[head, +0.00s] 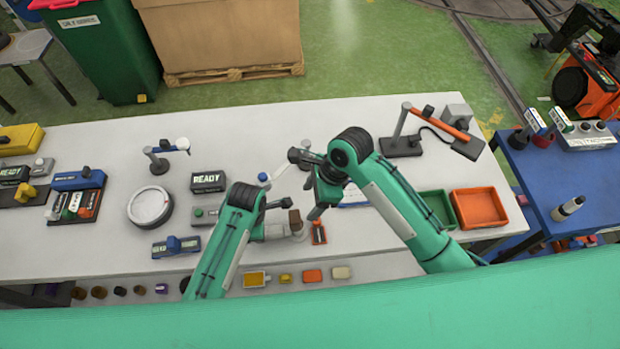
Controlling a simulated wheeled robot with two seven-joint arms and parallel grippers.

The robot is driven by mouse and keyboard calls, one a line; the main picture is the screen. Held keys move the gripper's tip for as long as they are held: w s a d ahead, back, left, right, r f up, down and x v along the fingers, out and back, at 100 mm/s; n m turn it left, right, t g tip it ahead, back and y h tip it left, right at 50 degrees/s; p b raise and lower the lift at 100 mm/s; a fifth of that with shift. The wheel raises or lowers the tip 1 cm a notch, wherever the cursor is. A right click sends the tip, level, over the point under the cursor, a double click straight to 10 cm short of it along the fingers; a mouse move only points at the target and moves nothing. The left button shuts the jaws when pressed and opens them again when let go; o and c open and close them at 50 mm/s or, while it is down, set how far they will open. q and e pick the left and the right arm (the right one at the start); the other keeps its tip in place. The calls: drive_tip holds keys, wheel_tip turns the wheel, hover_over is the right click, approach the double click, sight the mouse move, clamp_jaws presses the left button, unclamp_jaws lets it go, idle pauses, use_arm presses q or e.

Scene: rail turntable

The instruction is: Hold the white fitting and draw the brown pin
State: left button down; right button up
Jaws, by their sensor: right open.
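The white fitting (273,231) lies on the white workbench, just right of my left forearm and partly hidden by it. The brown pin (295,217) stands up at the fitting's right end. My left gripper (277,204) is by the fitting's upper side. It is mostly hidden by its own arm, so I cannot tell whether its fingers are apart or touch the fitting. My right gripper (317,209) is open and empty, over the bench a little right of the pin and apart from it.
A small orange-and-black piece (319,233) lies below my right gripper. A READY box (208,181) and a round white dial (150,206) are on the left.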

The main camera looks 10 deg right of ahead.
sight(295, 217)
drive_tip(key=x, duration=1.2)
drive_tip(key=shift+f, duration=0.25)
drive_tip(key=shift+r, duration=0.1)
clamp_jaws()
drive_tip(key=shift+a+r, duration=0.1)
drive_tip(key=shift+r, duration=0.6)
drive_tip(key=shift+w+a+r, duration=0.1)
drive_tip(key=shift+a+r, duration=0.1)
drive_tip(key=shift+r, duration=1.45)
drive_tip(key=shift+a+r, duration=0.15)
drive_tip(key=shift+r, duration=1.5)
unclamp_jaws()
drive_tip(key=shift+f, duration=0.15)
